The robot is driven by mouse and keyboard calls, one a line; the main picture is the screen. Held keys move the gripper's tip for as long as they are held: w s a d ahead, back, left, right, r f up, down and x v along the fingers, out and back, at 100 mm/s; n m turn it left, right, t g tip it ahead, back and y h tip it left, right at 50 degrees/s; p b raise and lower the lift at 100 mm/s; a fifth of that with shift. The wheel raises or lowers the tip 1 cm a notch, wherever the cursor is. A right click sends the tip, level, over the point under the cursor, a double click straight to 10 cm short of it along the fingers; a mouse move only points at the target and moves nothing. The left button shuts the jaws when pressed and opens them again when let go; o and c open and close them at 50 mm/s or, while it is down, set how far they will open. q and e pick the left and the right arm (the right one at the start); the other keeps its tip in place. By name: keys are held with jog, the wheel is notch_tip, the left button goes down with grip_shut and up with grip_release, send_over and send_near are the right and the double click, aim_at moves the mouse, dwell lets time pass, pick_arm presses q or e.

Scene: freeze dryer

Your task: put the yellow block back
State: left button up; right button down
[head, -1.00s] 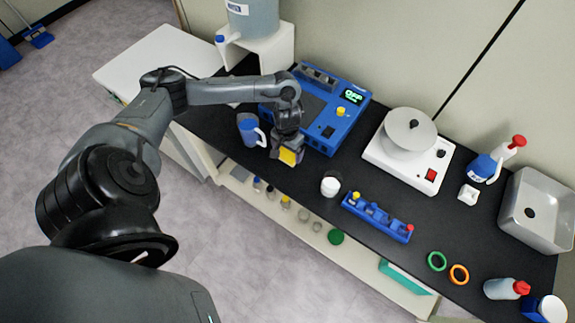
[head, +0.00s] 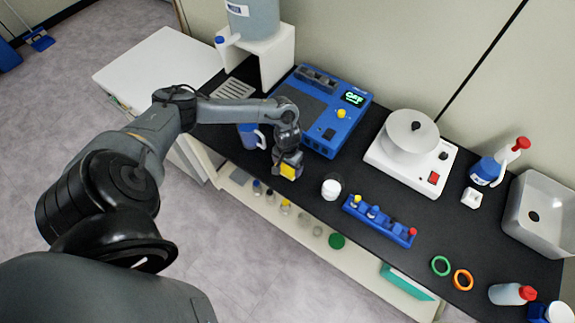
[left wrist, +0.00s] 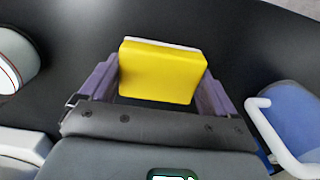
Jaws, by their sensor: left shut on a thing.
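The yellow block (head: 288,171) is held by my left gripper (head: 287,166) above the front part of the black bench, near its edge. In the left wrist view, the yellow block (left wrist: 160,74) with a pale strip along its top edge sits between the two purple fingers of my left gripper (left wrist: 158,82), which are shut on it. The dark bench surface shows beyond it. My right gripper is not in view.
A blue machine (head: 345,127) with a lit display stands behind the gripper. A blue mug (head: 250,138) is just left, partly hidden by my arm. A white-lidded jar (head: 331,188) and a blue rack (head: 380,221) are to the right. A white balance-like device (head: 398,168) stands farther right.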

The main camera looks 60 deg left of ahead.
pick_arm(q)
jog(key=o, duration=0.7)
jog(key=shift+f, duration=0.1)
notch_tip(320, 180, up, 12)
jog(key=shift+r+p, duration=0.15)
jog(key=shift+p, duration=1)
